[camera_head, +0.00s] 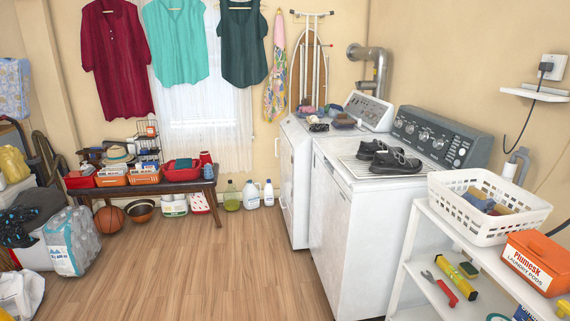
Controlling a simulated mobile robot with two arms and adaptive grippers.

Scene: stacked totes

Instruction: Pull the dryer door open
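Two white laundry machines stand side by side along the right wall, their fronts facing left. The far machine (291,175) has a light control panel and a silver vent pipe (376,68) behind it, so it looks like the dryer. A small handle-like part (277,147) shows at its front edge. Its front is seen at a steep angle, and I cannot tell whether its door is fully shut. The near machine (345,240) has a dark control panel and partly hides the far one. Neither of my grippers is in view.
Wooden floor (200,270) is clear in front of the machines. Dark shoes (388,158) lie on the near machine. A white shelf (412,262) with a white basket (446,200) stands at right. A bench (190,187), basketball (110,218) and bottles (250,195) stand farther back.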

